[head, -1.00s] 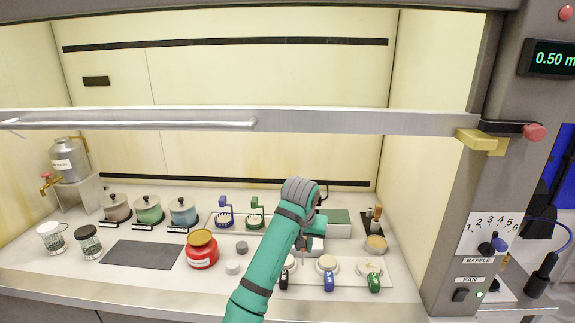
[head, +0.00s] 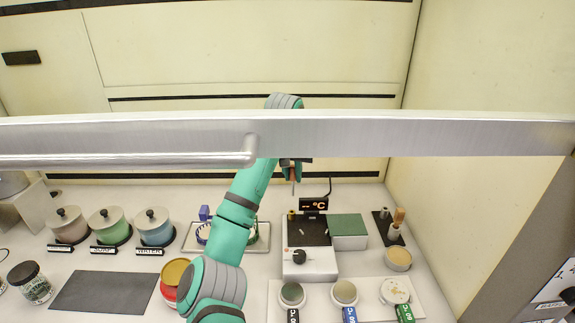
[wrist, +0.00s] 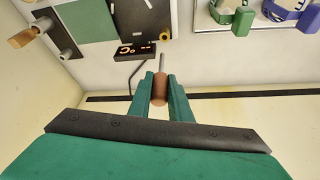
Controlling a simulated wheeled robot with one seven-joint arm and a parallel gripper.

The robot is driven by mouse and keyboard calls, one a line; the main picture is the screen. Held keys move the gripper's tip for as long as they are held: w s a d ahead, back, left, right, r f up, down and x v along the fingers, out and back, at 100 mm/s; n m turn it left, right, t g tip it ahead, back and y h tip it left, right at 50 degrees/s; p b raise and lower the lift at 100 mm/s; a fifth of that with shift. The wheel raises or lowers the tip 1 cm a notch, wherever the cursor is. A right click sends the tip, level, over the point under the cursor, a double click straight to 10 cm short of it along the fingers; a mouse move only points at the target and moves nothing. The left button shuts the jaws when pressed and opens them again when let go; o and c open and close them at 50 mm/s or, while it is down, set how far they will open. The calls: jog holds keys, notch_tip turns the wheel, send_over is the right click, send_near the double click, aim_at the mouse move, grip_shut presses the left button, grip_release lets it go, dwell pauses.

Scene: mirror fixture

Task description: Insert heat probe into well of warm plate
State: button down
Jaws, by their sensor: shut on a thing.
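My gripper (head: 291,171) is shut on the heat probe, which has a copper-brown handle and a thin metal rod. The rod (head: 293,187) points down in the head view. In the wrist view the handle (wrist: 160,90) sits between my two green fingers, with the rod beyond it. The warm plate (head: 310,262) is a white unit with a dark top, a knob and a lit display (head: 314,204); the display also shows in the wrist view (wrist: 135,50). A small brass collar (head: 291,214) stands at its back left corner. The probe is above and behind the plate, apart from it.
The metal sash bar (head: 400,137) crosses in front of my arm. A green-topped block (head: 348,230) stands right of the plate. A rack with blue and green holders (head: 204,228) is at left. Several lidded jars (head: 155,226) stand farther left. Labelled round pots (head: 345,293) are in front.

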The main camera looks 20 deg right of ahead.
jog(key=shift+w+r, duration=0.1)
jog(key=shift+w, duration=0.1)
jog(key=shift+s, duration=0.1)
jog(key=shift+f, duration=2.85)
jog(key=shift+a+f, duration=0.1)
jog(key=shift+f, duration=1.95)
jog(key=c, duration=1.6)
grip_release()
jog(key=shift+o, duration=0.2)
